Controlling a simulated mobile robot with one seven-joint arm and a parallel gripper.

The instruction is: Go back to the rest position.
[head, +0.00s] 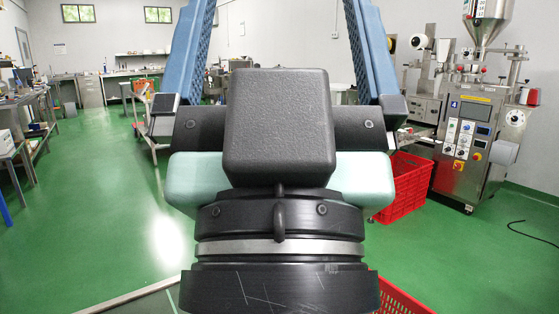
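My gripper (279,20) fills the middle of the head view, seen from behind its black body and pale green housing. Its two blue fingers stand wide apart and run up to the top edge, where their tips are cut off. Only the far wall and room show between the fingers, so it looks open and empty. My gripper body hides the middle of the room behind it.
A steel packing machine (470,125) stands at the right, with a red crate (404,190) on the floor beside it. Another red crate (402,302) shows at the bottom. A cluttered workbench (32,128) lines the left. Green floor (95,215) is open at left. A black cable (530,232) lies at right.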

